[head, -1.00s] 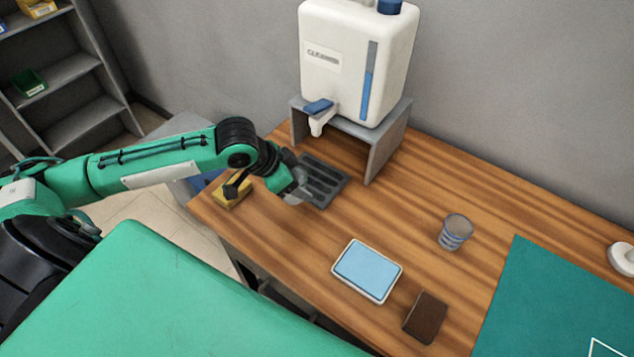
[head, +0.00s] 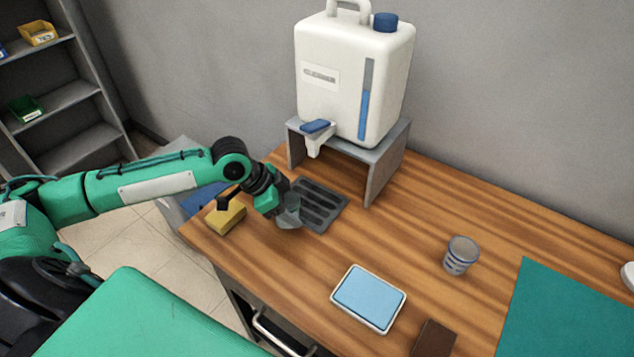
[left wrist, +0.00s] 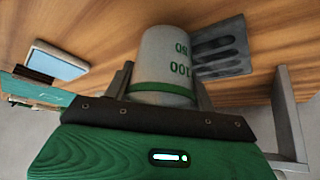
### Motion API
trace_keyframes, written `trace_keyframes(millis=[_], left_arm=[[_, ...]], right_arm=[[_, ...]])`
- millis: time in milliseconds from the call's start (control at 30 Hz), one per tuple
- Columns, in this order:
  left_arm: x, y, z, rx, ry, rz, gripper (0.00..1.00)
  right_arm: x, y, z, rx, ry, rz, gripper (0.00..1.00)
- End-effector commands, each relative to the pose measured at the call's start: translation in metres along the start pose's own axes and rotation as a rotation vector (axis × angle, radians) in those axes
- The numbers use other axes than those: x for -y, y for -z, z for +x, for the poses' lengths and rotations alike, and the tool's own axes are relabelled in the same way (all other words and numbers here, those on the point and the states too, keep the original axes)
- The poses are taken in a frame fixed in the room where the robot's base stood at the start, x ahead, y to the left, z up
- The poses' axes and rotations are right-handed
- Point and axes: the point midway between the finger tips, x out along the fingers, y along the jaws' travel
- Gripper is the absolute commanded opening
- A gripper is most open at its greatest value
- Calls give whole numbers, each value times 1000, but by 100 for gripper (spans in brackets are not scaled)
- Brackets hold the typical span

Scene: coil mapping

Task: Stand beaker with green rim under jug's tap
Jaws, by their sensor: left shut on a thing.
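The white jug (head: 345,85) stands on a grey stand at the back of the table. Its tap (head: 316,140) with a blue lever points forward over the area by the dark slotted drip tray (head: 325,200). My left gripper (head: 282,208) is beside the tray's left front edge. In the left wrist view it is shut on the beaker with green rim (left wrist: 165,60), which shows printed marks. In the head view this beaker (head: 290,214) is partly hidden by the gripper. It is in front of and apart from the tap. I cannot tell whether its base touches anything. My right gripper is out of view.
A yellow sponge-like block (head: 226,217) lies left of the gripper. A light blue pad in a white tray (head: 368,297), a brown block (head: 434,340) and a green mat (head: 575,315) lie nearer the front right.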

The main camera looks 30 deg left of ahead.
Motion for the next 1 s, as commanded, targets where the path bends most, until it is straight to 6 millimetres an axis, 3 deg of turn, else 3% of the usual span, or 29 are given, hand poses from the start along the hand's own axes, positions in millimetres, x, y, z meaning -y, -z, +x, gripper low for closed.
trace_keyframes(millis=[200, 467, 700, 1000], left_arm=[[32, 30, 15, -3, 1, 0, 34], [50, 42, 26, 0, 1, 0, 34], [76, 66, 39, -2, 0, 0, 34], [76, 55, 53, 1, 0, 1, 34]], right_arm=[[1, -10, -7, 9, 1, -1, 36], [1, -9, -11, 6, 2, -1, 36], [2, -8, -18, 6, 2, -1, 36], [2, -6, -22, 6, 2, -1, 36]])
